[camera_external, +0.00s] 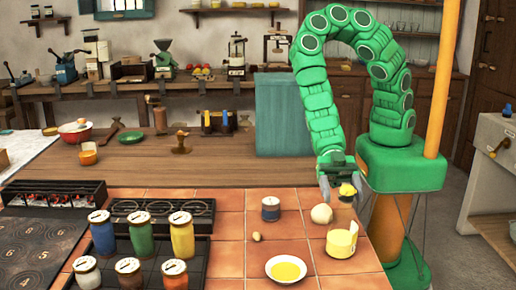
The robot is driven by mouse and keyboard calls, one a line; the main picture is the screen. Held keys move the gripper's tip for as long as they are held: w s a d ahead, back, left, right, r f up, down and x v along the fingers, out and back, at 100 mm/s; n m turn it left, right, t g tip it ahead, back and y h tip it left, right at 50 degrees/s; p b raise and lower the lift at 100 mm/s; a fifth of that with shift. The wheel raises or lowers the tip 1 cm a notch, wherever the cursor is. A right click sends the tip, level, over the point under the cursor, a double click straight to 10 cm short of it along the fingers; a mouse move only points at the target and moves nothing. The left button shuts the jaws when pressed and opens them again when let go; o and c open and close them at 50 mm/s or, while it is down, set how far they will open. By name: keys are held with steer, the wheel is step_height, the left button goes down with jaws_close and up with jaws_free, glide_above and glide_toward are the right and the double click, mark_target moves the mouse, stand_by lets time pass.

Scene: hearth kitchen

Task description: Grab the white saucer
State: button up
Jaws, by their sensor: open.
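The white saucer (286,281) lies flat on the orange tiled counter near the front edge, with something yellow in its middle. My gripper (337,191) hangs from the green arm above the tiled counter, pointing down, behind and to the right of the saucer. It is open and apart from the saucer. A small yellow thing (347,190) shows at the right finger; I cannot tell whether it touches the gripper or lies behind it.
Several lidded jars (181,236) stand left. Tiles around the saucer are clear.

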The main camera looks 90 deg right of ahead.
mark_target(347, 209)
steer(key=shift+x, duration=3)
steer(key=shift+r, duration=0.1)
jaws_close()
